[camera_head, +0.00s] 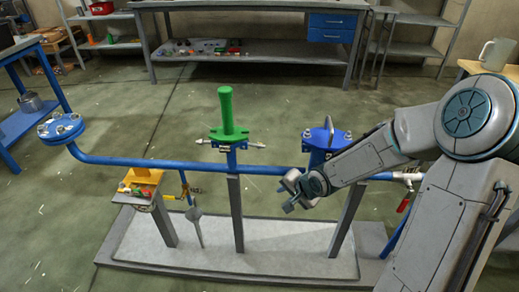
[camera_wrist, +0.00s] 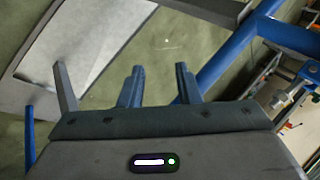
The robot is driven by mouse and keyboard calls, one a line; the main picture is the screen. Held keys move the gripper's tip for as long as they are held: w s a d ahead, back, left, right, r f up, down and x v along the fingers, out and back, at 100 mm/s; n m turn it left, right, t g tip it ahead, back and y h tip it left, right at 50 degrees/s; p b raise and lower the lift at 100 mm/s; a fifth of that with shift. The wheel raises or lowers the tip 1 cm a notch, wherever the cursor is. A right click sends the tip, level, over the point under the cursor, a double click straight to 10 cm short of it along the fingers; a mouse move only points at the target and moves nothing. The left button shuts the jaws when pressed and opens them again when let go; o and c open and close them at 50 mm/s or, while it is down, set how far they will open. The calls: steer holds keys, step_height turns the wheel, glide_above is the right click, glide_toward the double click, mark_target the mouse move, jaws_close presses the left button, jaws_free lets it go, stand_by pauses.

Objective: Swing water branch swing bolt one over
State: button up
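A blue pipe (camera_head: 190,163) runs across the head view with fittings on it. The middle branch has a green cap with an upright handle (camera_head: 227,112). Silver swing bolts (camera_head: 255,145) stick out sideways from it. The right branch has a blue cover (camera_head: 324,138) with silver bolt ends (camera_head: 347,135) upright at its sides. I cannot tell which is the water branch's swing bolt one. My gripper (camera_head: 289,194) is in front of and below the right branch. In the wrist view its two fingers (camera_wrist: 159,76) stand apart with nothing between them. The blue pipe also shows there (camera_wrist: 225,68).
A bolted blue flange (camera_head: 62,128) ends the pipe at left. A yellow stand (camera_head: 140,178) holds small parts. Grey posts (camera_head: 236,215) rise from a pale base slab (camera_head: 280,245). A red-handled valve (camera_head: 404,202) is at right. A workbench (camera_head: 250,8) stands at the back.

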steer(key=w+a+m+t+y+b, duration=0.2)
steer(key=w+a+y, duration=0.2)
steer(key=m+t+y+b, duration=0.1)
steer(key=m+t+y, duration=0.2)
steer(key=m+y, duration=0.1)
glide_toward(261, 147)
steer(key=r+x, duration=0.1)
steer(key=x, duration=0.3)
steer(key=b+x, duration=0.1)
steer(key=x, duration=0.2)
steer(key=f+b+x, duration=0.1)
steer(key=x, duration=0.2)
steer(key=shift+d+f, duration=0.15)
steer(key=shift+d, duration=0.05)
steer(key=shift+w+a+b, duration=0.35)
steer(key=shift+w+a, duration=0.15)
steer(key=shift+a, duration=0.05)
jaws_close()
